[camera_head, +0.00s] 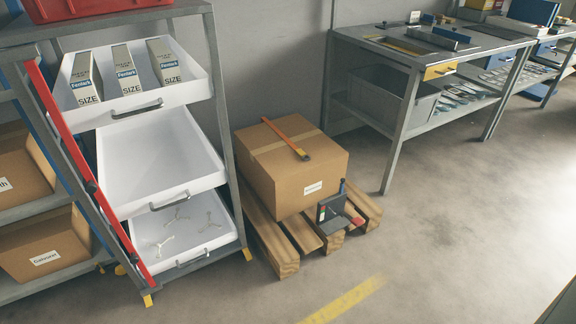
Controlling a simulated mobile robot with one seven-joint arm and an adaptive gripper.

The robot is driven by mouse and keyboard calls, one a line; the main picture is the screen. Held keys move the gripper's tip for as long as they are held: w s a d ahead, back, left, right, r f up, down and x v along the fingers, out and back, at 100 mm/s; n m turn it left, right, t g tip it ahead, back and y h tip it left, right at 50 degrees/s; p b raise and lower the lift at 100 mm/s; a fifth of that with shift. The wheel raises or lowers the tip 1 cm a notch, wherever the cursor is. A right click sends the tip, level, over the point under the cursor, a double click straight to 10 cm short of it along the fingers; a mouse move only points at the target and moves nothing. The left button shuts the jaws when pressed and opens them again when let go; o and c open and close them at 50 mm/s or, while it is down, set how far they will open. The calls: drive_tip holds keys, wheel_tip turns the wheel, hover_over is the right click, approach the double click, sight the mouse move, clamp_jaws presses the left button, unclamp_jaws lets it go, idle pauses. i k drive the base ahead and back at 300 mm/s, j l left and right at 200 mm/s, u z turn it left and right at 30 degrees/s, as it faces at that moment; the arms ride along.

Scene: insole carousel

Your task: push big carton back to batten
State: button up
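The big carton (292,170) is a closed brown box with tape on its top and a small white label on its front. It stands upright on a wooden pallet (287,262), toward the back, with bare boards showing in front and at the right. An orange bar with a dark end (287,138) lies across its top. I cannot make out a batten for sure; the pallet's back edge is hidden behind the carton. My gripper is not in view.
A rack with white trays (160,165) stands close on the left. A metal workbench (402,130) stands on the right. The floor (430,245) in front is clear.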

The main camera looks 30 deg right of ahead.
sight(287, 185)
drive_tip(key=i+l, duration=0.15)
drive_tip(key=l, duration=0.2)
drive_tip(key=i+l, duration=0.1)
drive_tip(key=l, duration=0.3)
drive_tip(key=i+l, duration=0.15)
drive_tip(key=l, duration=0.2)
drive_tip(key=i+l, duration=0.15)
drive_tip(key=l, duration=0.25)
drive_tip(key=i+l, duration=0.15)
drive_tip(key=l, duration=0.2)
drive_tip(key=i+l, duration=0.1)
drive_tip(key=l, duration=0.3)
drive_tip(key=i+l, duration=0.25)
drive_tip(key=i, duration=0.15)
drive_tip(key=i+j, duration=0.15)
drive_tip(key=j+z, duration=0.05)
drive_tip(key=j, duration=0.05)
